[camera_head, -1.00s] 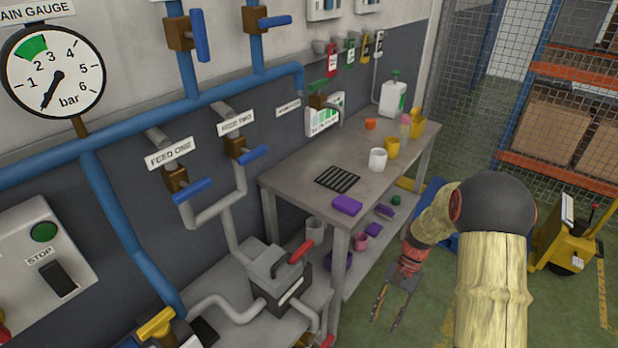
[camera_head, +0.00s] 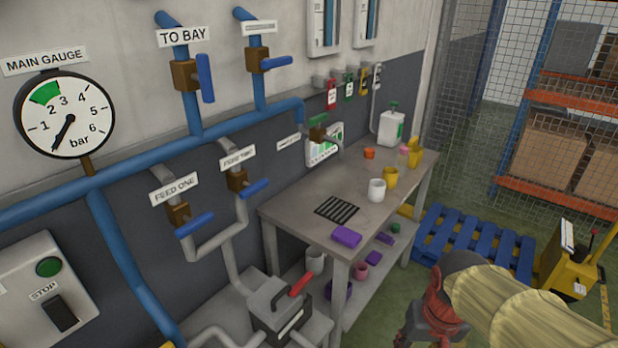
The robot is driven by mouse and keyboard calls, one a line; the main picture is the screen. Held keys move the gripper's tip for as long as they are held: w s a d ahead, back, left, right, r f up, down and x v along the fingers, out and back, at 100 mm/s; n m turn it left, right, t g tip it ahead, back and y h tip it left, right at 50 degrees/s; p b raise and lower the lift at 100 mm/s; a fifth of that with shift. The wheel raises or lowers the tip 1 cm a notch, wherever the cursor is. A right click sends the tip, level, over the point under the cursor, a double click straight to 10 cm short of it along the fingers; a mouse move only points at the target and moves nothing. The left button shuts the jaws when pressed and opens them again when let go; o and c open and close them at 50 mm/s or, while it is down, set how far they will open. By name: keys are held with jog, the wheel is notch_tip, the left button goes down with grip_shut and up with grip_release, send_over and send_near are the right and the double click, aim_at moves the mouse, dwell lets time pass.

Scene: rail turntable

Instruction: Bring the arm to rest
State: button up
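My arm (camera_head: 515,300) shows at the lower right of the head view, in front of the green floor and a blue pallet. It is bent low, with its red wrist part (camera_head: 436,312) near the bottom edge. My gripper's fingers are not visible; they lie below the picture's edge or behind the arm. I see nothing held. The arm is to the right of the workbench (camera_head: 290,208), with a visible gap between them.
The workbench carries a purple sponge (camera_head: 346,237), a black rack (camera_head: 337,209), a white mug (camera_head: 376,190) and a yellow mug (camera_head: 390,178). A blue pallet (camera_head: 470,238) and a yellow truck (camera_head: 572,262) stand behind the arm. Blue pipes and a gauge (camera_head: 65,114) are on the left wall.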

jog(key=s+a+r+n+t+p, duration=0.1)
jog(key=s+r+t, duration=0.3)
jog(key=r, duration=0.7)
jog(key=shift+s+a+r+p, duration=0.15)
jog(key=shift+s+a+p, duration=0.2)
jog(key=shift+s+a, duration=0.25)
